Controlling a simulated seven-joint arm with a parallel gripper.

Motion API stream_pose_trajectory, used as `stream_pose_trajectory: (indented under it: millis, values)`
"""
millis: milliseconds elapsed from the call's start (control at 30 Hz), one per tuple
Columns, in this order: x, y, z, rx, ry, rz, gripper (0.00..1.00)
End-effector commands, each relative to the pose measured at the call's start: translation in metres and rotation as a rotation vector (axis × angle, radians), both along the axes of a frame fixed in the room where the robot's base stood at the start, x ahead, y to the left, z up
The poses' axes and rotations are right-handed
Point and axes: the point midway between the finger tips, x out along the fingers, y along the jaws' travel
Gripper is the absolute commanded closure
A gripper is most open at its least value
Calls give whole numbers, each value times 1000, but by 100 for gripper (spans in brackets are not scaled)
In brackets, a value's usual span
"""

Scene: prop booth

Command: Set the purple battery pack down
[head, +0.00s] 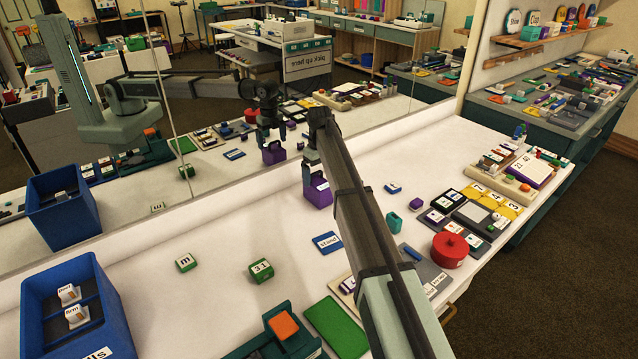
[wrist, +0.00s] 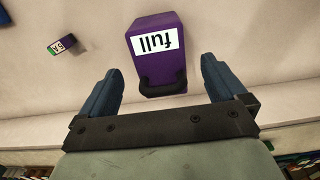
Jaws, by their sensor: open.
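The purple battery pack (head: 318,192) stands on the white table (head: 215,300) close to the mirror's foot. In the wrist view the pack (wrist: 155,25) shows a white label reading "full" and a dark handle at its near end. My gripper (head: 312,160) is at the pack's top in the head view. In the wrist view my gripper (wrist: 160,75) is open, one finger to each side of the handle, with visible gaps. The pack's underside is hidden, so its contact with the table cannot be seen closely.
A mirror (head: 215,165) behind the table reflects my arm and the pack. A blue divided bin (head: 115,320) is at front left. Green blocks (head: 261,270), a blue "stand" card (head: 327,243), a teal piece (head: 393,222) and a red round container (head: 449,250) lie around.

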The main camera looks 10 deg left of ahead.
Motion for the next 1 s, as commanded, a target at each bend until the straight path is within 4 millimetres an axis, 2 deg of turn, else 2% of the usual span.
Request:
stream_pose_trajectory:
  millis: [33, 200, 400, 600, 1000]
  values:
    - [1, 0, 12, 1, -2, 0, 2]
    - [1, 0, 42, 1, -2, 0, 2]
    - [1, 0, 66, 0, -1, 0, 2]
    - [0, 0, 75, 0, 0, 0, 2]
    - [0, 0, 76, 0, 0, 0, 2]
